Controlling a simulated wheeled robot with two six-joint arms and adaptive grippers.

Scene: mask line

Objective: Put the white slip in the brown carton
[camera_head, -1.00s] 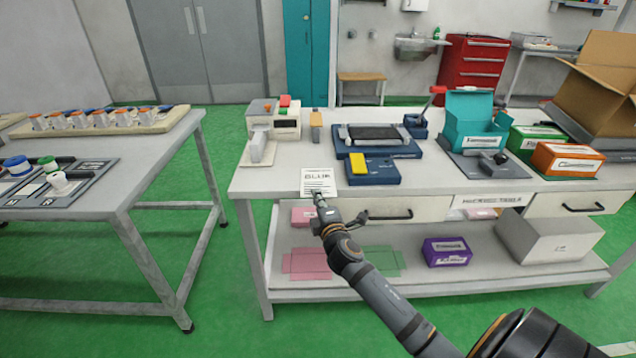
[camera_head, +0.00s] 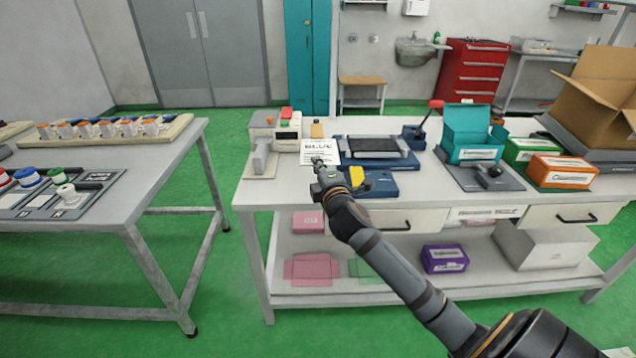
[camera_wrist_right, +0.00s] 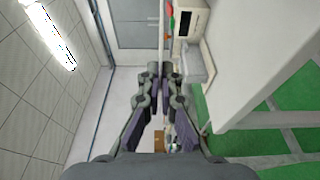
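The white slip (camera_head: 319,149) with dark printing is held up at the fingertips of my right gripper (camera_head: 318,164), in front of the workbench's left part. In the right wrist view my right gripper (camera_wrist_right: 160,72) has its fingertips together on the slip (camera_wrist_right: 162,35), which shows edge-on as a thin pale line. The brown carton (camera_head: 598,85) stands with flaps open at the far right of the bench, well away from the slip. My left gripper is not in view.
A white label machine (camera_head: 262,140) stands left of the slip. Blue fixtures (camera_head: 378,158), a teal box (camera_head: 470,145), a green box (camera_head: 525,148) and an orange box (camera_head: 562,170) lie between slip and carton. A second table (camera_head: 150,165) is at left.

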